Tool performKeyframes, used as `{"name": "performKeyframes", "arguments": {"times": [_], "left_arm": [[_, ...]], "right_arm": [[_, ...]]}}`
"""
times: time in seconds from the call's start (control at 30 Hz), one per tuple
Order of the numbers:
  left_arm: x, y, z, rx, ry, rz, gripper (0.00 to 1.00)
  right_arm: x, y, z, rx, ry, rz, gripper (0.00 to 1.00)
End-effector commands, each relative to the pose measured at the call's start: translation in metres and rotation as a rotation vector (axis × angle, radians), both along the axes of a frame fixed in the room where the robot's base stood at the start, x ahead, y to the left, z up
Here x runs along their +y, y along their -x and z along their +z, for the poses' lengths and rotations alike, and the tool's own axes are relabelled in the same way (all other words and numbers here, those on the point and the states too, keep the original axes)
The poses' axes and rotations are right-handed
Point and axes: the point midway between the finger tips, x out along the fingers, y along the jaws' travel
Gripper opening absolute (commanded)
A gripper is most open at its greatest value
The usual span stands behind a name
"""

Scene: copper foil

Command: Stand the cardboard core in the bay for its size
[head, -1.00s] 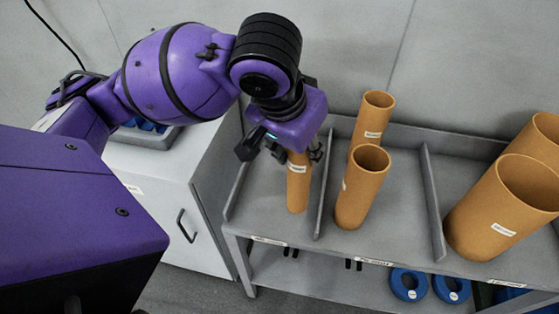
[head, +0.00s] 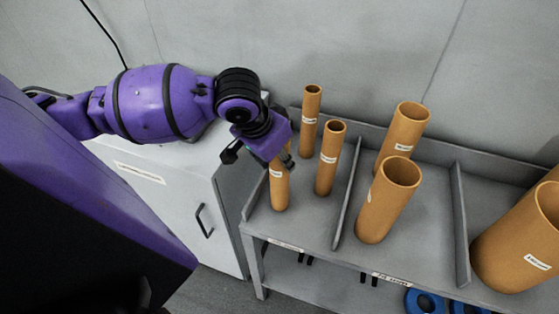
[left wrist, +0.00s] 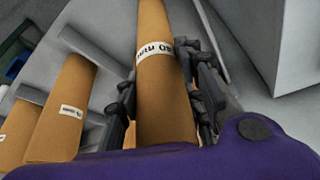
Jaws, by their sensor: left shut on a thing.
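A slim brown cardboard core (head: 279,186) with a white label stands upright in the left bay of the grey shelf (head: 292,228). My left gripper (head: 272,160) is shut around its upper part. In the left wrist view the core (left wrist: 163,95) lies between the two fingers. Its foot appears to be at the shelf surface; contact is hard to tell. Two other slim cores, a front one (head: 330,160) and a back one (head: 310,122), stand in the same bay to the right. My right gripper is not in view.
A divider (head: 347,195) separates the left bay from the middle bay, which holds two wider cores (head: 388,200) (head: 402,138). Another divider (head: 460,225) bounds the right bay with very wide cores (head: 520,245). A white cabinet (head: 190,190) stands left. Blue rings (head: 424,302) lie below.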

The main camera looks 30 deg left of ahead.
Motion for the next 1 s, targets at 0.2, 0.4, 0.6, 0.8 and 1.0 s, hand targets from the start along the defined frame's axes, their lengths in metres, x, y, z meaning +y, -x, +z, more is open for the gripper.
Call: {"name": "performKeyframes", "arguments": {"times": [0.2,0.4,0.6,0.8,1.0], "left_arm": [[0.0,0.0,-0.013,0.0,-0.001,0.0,0.0],[0.0,0.0,-0.014,0.001,0.0,0.001,0.0],[0.0,0.0,-0.015,0.001,-0.001,0.0,0.54],[0.0,0.0,-0.015,0.001,-0.001,0.0,0.54],[0.001,0.002,-0.007,-0.001,-0.003,0.0,0.54]], "right_arm": [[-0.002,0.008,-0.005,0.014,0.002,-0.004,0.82],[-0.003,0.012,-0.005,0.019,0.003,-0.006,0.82],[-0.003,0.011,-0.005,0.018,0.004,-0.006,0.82],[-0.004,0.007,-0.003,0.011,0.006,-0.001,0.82],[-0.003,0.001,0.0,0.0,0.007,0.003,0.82]]}}
